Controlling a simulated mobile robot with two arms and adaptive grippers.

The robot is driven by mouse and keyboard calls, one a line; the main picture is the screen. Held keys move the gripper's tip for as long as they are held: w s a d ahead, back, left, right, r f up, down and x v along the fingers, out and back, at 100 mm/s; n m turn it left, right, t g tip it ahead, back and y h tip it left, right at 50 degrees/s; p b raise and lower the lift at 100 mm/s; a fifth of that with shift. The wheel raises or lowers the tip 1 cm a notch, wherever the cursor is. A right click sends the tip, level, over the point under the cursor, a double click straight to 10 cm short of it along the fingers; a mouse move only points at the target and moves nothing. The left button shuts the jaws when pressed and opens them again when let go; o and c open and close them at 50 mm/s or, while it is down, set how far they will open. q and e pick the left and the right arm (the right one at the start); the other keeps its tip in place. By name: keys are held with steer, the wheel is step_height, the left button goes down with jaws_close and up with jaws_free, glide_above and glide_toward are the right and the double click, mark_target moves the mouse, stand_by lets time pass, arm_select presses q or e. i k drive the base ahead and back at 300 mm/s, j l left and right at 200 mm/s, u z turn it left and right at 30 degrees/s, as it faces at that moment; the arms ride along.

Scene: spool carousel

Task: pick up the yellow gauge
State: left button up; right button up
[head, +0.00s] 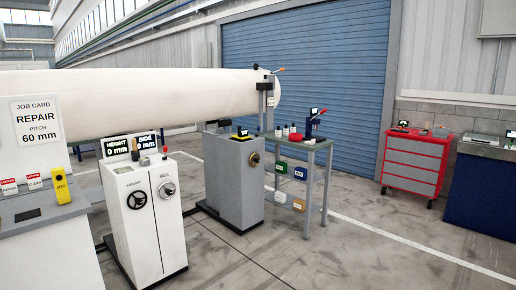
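Two yellow items show in the head view, and I cannot tell for sure which is the gauge. A small yellow item with a dark top (241,137) lies on top of the grey cabinet (230,185) near the centre. An upright yellow device (61,187) with small dark lettering is at the right edge of the white desk (45,217) at the left. Neither of my grippers is in view.
A white console (148,222) with HEIGHT and SIDE displays stands between desk and cabinet. A long white cylinder (130,100) spans behind. A bench (310,150) holds bottles and bins. A red tool chest (412,163) stands right. The floor at front right is clear.

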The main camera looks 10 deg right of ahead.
mark_target(243, 134)
steer(key=i, duration=4.3)
